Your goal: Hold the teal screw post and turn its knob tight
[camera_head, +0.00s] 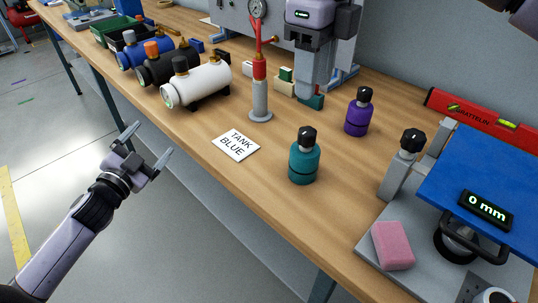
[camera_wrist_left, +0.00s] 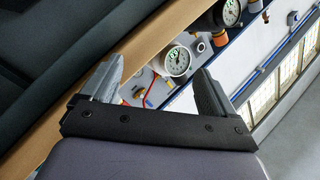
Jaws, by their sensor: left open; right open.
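The teal screw post (camera_head: 304,164), a rounded teal body with a black knob (camera_head: 307,136) on top, stands upright on the wooden bench near its front edge. My left gripper (camera_head: 152,146) is open and empty, off the bench's front edge, well to the left of the post. Its two spread fingers also show in the left wrist view (camera_wrist_left: 158,85), with nothing between them; the post is not seen there.
A purple post (camera_head: 358,112) stands behind the teal one. A card reading TANK BLUE (camera_head: 236,145) lies to its left, near a white tank (camera_head: 197,83). A grey pillar with a black knob (camera_head: 402,165), a pink block (camera_head: 392,246) and a blue plate (camera_head: 470,160) are right.

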